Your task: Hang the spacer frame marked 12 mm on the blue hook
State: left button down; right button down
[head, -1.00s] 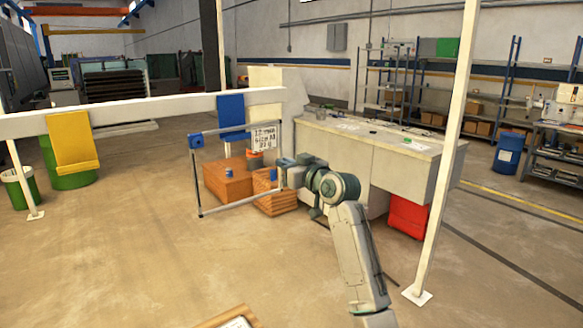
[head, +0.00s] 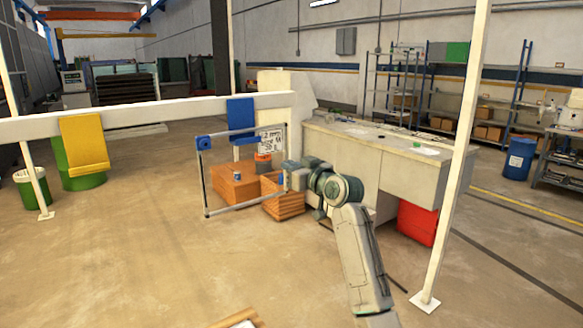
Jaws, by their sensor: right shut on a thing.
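My right gripper (head: 285,178) is shut on the frame's right side. The blue hook (head: 241,111) hangs on the white beam, and the frame's top bar crosses its lower part in the picture. I cannot tell whether the bar is in front of it, touching or in it. My left gripper is not in view.
A yellow hook (head: 83,143) hangs farther left on the white beam (head: 170,111). Brown boxes (head: 236,186) stand on the floor behind the frame. A pale bench (head: 400,165), a red bin (head: 417,222) and a white post (head: 460,150) are on the right.

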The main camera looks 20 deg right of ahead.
jog(key=shift+f+b, duration=0.45)
jog(key=shift+f, duration=0.45)
dwell(0.4)
jog(key=c, duration=1.5)
grip_release()
jog(key=p+v, duration=0.2)
jog(key=v, duration=0.8)
jog(key=shift+a, duration=0.1)
